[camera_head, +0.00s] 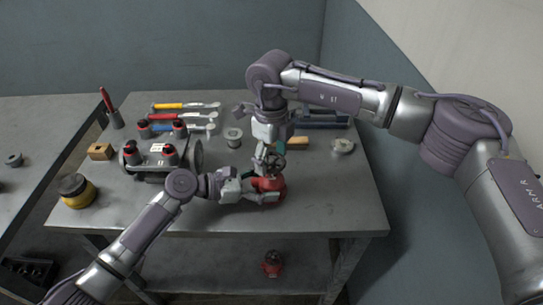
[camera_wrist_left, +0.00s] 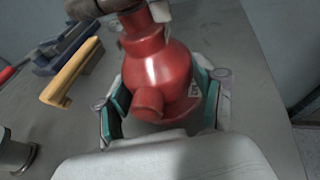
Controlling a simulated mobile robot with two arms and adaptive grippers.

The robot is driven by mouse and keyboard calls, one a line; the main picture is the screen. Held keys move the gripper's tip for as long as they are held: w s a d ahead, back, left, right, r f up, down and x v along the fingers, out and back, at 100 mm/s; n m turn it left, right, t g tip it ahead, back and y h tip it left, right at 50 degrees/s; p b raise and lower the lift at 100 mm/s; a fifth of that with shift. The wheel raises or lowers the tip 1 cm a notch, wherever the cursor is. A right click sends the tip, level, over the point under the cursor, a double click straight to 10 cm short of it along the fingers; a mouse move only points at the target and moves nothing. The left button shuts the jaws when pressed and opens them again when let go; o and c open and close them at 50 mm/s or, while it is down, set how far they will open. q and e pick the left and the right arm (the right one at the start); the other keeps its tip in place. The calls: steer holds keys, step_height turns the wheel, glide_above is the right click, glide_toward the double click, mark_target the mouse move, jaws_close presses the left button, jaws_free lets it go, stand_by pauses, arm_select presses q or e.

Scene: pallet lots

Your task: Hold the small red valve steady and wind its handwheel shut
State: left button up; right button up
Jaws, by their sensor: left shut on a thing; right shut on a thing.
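The small red valve (camera_head: 270,187) stands near the front edge of the grey workbench, right of the middle. My left gripper (camera_head: 254,187) comes in from the left and is shut on the valve's body; in the left wrist view the red body (camera_wrist_left: 160,75) sits between its teal-padded fingers (camera_wrist_left: 165,108). The dark handwheel (camera_head: 273,162) is above the body. My right gripper (camera_head: 268,157) reaches down from above and is shut on the handwheel. The fingers partly hide the wheel, and it is mostly out of the left wrist view.
On the workbench (camera_head: 225,216) a large grey valve block (camera_head: 150,170) with red-topped parts, yellow-handled (camera_head: 170,106) and other wrenches, a yellow jar (camera_head: 75,190) and a metal spool (camera_head: 233,137) stand left and behind. A metal disc (camera_head: 342,146) lies right. Another red valve (camera_head: 272,263) is on the lower shelf.

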mark_target(271, 161)
arm_select(q)
steer(key=shift+s+f, duration=0.1)
steer(key=shift+f, duration=0.15)
arm_select(e)
steer(key=shift+w+m, duration=0.1)
steer(key=shift+m, duration=0.3)
steer(key=o, duration=1.1)
steer(key=shift+o, duration=0.2)
step_height(271, 161, up, 12)
